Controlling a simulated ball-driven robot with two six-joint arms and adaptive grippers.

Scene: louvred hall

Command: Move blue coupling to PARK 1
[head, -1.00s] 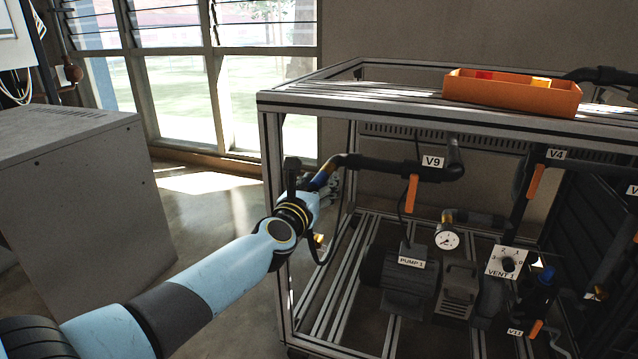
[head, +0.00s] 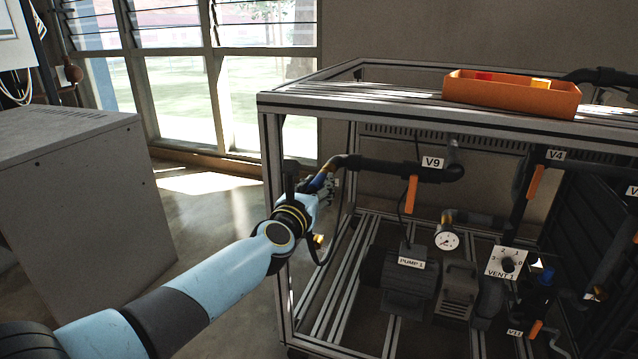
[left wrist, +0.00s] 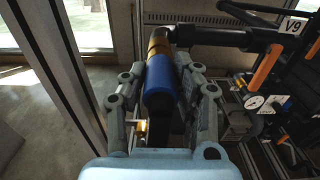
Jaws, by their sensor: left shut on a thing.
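My left gripper (head: 326,189) is at the front left post of the frame, below the left end of the V9 pipe. In the left wrist view, its fingers (left wrist: 163,80) are shut on the blue coupling (left wrist: 159,92), one on each side. The coupling is a blue sleeve on a black hose (left wrist: 176,125). A brass-coloured pipe end (left wrist: 158,46) is just above it; I cannot tell whether the two are joined. In the head view, the gripper and wrist mostly hide the coupling. No PARK 1 label is readable. My right gripper is not in view.
The metal frame (head: 420,114) carries an orange bin (head: 500,95) on top. Inside are the V9 pipe (head: 385,168) with an orange handle (head: 412,193), PUMP 1 (head: 400,275), a gauge (head: 447,240) and the VENT 1 dial (head: 507,262). A grey cabinet (head: 80,190) stands left; floor between is clear.

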